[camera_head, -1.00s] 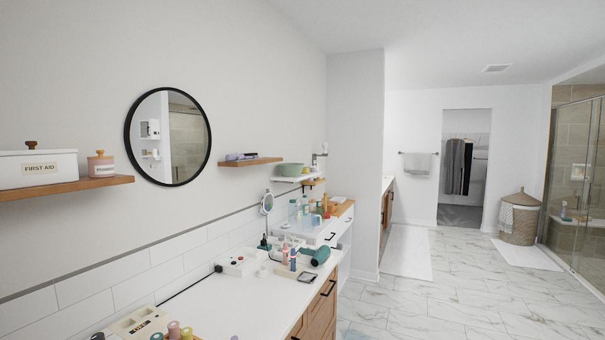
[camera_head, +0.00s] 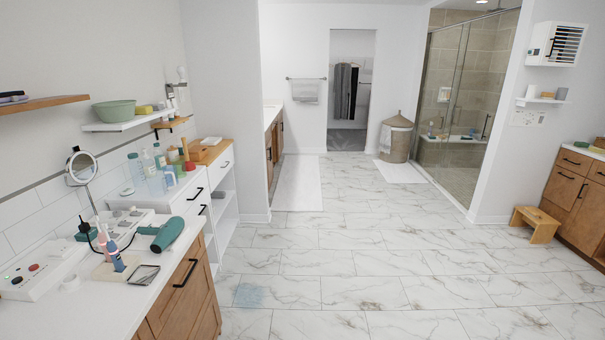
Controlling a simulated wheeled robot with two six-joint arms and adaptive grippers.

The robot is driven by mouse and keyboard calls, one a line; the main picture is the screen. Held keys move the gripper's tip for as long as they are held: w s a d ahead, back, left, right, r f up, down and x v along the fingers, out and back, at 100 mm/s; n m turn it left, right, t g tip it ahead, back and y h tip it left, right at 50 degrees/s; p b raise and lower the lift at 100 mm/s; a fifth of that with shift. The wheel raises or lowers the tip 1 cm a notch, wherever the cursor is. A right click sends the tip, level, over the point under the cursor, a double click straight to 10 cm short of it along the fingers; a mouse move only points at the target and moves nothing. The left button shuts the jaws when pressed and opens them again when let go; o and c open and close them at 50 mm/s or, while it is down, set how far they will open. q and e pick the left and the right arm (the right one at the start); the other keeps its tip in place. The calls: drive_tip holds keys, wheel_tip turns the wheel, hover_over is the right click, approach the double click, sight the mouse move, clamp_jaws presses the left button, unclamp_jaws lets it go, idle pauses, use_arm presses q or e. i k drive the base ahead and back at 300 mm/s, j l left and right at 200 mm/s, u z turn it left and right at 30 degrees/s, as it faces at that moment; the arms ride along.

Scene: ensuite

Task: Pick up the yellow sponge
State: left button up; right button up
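A small yellow block that looks like the yellow sponge (camera_head: 145,109) sits on the white wall shelf (camera_head: 118,126) at the left. It is just right of a green bowl (camera_head: 114,112), which stands on the same shelf. The block is small in the view, so its texture cannot be made out. Neither of my grippers is in view.
Below the shelf, a white cabinet (camera_head: 208,190) carries bottles. A counter (camera_head: 115,315) at the lower left holds a teal hair dryer (camera_head: 168,234) and a round mirror (camera_head: 81,167). The marble floor (camera_head: 340,262) is open in the middle. A wooden stool (camera_head: 535,225) stands at the right.

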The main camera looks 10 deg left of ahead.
sight(139, 111)
drive_tip(key=i+u, duration=0.1)
drive_tip(key=i, duration=0.4)
drive_tip(key=i+l, duration=0.1)
drive_tip(key=i, duration=0.45)
drive_tip(key=i+u, duration=0.15)
drive_tip(key=i, duration=0.35)
drive_tip(key=i+l, duration=0.2)
drive_tip(key=i, duration=0.3)
drive_tip(key=i+l+u, duration=0.15)
drive_tip(key=i, duration=0.4)
drive_tip(key=i+l+u, duration=0.15)
drive_tip(key=i+u, duration=0.25)
drive_tip(key=i+l+u, duration=0.3)
drive_tip(key=u, duration=0.15)
drive_tip(key=i+l+u, duration=0.5)
drive_tip(key=l+u, duration=0.35)
drive_tip(key=i+l+u, duration=0.15)
drive_tip(key=l+u, duration=0.25)
drive_tip(key=l, duration=0.1)
